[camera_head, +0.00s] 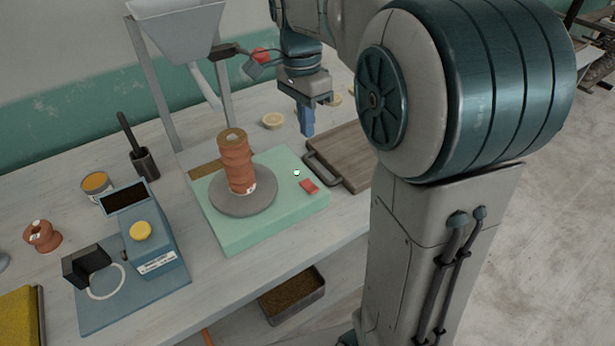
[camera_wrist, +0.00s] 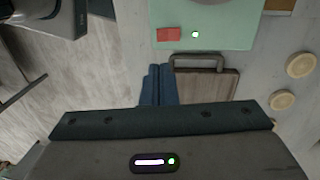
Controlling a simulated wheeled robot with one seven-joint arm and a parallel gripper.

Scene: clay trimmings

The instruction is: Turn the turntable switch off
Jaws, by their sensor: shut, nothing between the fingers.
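The turntable is a pale green box (camera_head: 285,215) with a grey round plate (camera_head: 245,203) on top. A ridged terracotta clay cylinder (camera_head: 238,165) stands on the plate. A red switch (camera_head: 309,186) sits at the box's right front corner, beside a small lit green light (camera_head: 297,173). In the wrist view the switch (camera_wrist: 168,34) and light (camera_wrist: 195,34) show at the top. My gripper (camera_head: 307,132) has blue fingers pointing down, closed together and empty. It hangs above the area behind and right of the switch, apart from it. The fingertips (camera_wrist: 160,70) show below the switch in the wrist view.
A wooden board with a dark handle (camera_head: 340,155) lies right of the turntable, near my fingers. Pale round discs (camera_head: 272,121) lie behind. A blue device with a yellow button (camera_head: 140,231) stands left. A grey hopper on legs (camera_head: 178,30) rises at the back.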

